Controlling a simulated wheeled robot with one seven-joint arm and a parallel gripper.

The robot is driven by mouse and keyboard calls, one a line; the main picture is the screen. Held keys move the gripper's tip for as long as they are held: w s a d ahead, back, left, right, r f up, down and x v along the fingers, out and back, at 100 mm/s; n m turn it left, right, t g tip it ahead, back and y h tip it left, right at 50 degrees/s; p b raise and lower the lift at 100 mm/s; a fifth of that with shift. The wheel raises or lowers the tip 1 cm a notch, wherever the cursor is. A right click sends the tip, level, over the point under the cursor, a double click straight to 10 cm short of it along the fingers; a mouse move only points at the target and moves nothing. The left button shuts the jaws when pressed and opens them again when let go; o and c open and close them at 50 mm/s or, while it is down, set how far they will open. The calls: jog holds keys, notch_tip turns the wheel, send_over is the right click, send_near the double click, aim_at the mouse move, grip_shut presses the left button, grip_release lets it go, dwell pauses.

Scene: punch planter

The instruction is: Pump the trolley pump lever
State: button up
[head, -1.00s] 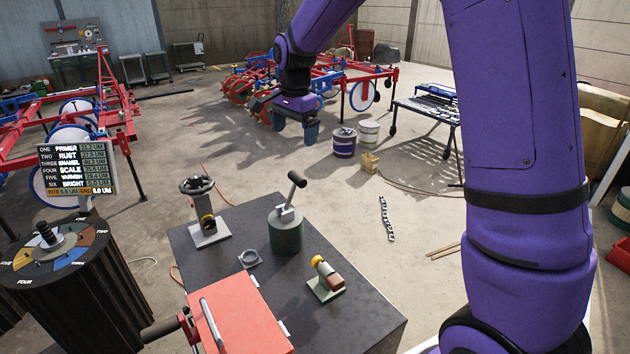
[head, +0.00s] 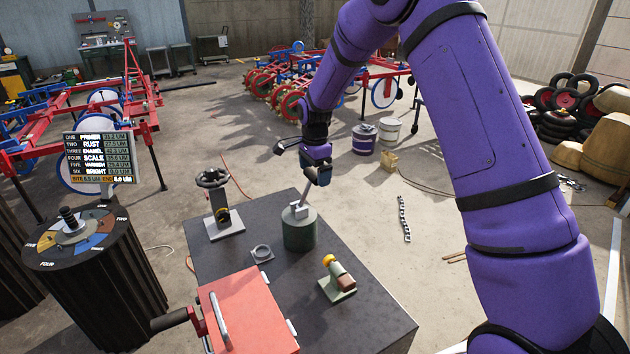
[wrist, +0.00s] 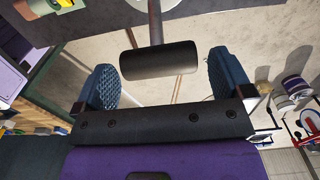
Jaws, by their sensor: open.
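The pump is a dark green cylinder (head: 300,232) standing on the dark bench top. Its lever (head: 300,207) rises from a light block on top. The lever's upper end is hidden behind my gripper in the head view. In the wrist view the lever's black cylindrical grip (wrist: 158,60) lies crosswise between my two blue fingers, with a grey rod leading away from it. My gripper (head: 318,176) is above the pump. It also shows in the wrist view (wrist: 165,80), open, with a gap between each finger and the grip's ends.
On the same bench (head: 375,325) are a dark upright device on a plate (head: 218,200), a small grey ring (head: 262,254), a yellow-tipped fixture (head: 337,278) and a red box with a handle (head: 250,310). A round colored dial stand (head: 80,235) and a lettered board (head: 98,158) stand left.

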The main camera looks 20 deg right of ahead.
aim_at(307, 191)
jog(key=shift+f, duration=1.65)
jog(key=shift+a, duration=0.1)
jog(key=c, duration=1.3)
